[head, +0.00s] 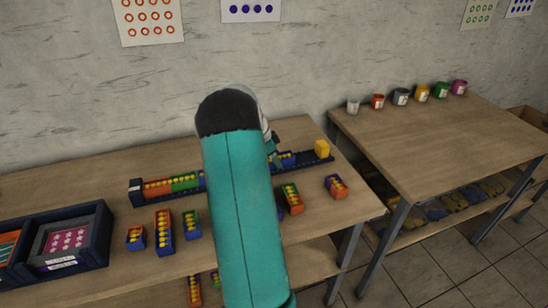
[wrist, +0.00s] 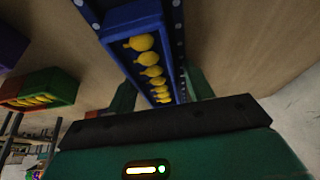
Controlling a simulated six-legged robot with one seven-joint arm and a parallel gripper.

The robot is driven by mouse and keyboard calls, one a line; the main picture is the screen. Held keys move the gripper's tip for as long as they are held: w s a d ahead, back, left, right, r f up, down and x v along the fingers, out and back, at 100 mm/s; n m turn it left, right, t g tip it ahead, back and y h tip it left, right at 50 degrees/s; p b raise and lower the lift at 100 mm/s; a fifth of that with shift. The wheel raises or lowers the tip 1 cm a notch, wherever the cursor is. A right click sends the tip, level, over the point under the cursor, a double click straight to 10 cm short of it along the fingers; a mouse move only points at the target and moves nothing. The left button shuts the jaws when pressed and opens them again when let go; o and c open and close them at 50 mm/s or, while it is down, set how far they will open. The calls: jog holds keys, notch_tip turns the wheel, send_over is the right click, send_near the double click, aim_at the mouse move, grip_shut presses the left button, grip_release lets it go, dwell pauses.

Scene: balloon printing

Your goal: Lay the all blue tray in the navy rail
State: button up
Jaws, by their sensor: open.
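The all blue tray (wrist: 142,38), with a row of yellow balloons, lies between the dotted walls of the navy rail (wrist: 179,52) in the wrist view. Part of the blue tray (head: 287,159) also shows in the head view, right of my arm. The navy rail (head: 138,198) runs along the table and also holds orange and green tray parts (head: 172,186) on the left and a yellow block (head: 322,148) at its right end. My gripper (wrist: 160,92) is open, its green fingers on either side of the tray's near end. My arm hides the rail's middle.
Other small coloured trays stand in front of the rail, such as an orange and blue one (head: 164,233) and a green and orange one (head: 292,198). A dark crate (head: 104,240) is at left. Paint pots (head: 401,96) stand on the second table (head: 440,145).

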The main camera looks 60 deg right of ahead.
jog(key=shift+s+a+f, duration=0.3)
jog(key=shift+a+f, duration=0.05)
jog(key=shift+f, duration=0.2)
jog(key=shift+r, duration=0.25)
jog(key=d+v, duration=0.1)
jog(key=v, duration=1.2)
jog(key=w+a+r+n+t, duration=0.2)
jog(key=w+a+r+n, duration=0.15)
jog(key=a, duration=0.55)
jog(key=w+a+r+n+t, duration=0.1)
jog(key=w+a+r+n, duration=0.2)
jog(key=a, duration=0.6)
jog(key=w+a+r+n+t, duration=0.15)
jog(key=a+r+n, duration=0.3)
jog(key=a, duration=0.55)
jog(key=s+a+n+t+y, duration=0.1)
jog(key=s+a+n, duration=0.3)
jog(key=a, duration=0.5)
jog(key=s+a+n+t+y, duration=0.1)
jog(key=s+a+n, duration=0.3)
jog(key=a+n, duration=0.2)
jog(key=s+a+f+n+t+y, duration=0.1)
jog(key=s+a+n+t, duration=0.1)
jog(key=a+n, duration=0.4)
jog(key=s+a, duration=0.1)
jog(key=a, duration=0.4)
jog(key=shift+s+a, duration=0.35)
jog(key=shift+s, duration=0.05)
jog(key=shift+f, duration=0.1)
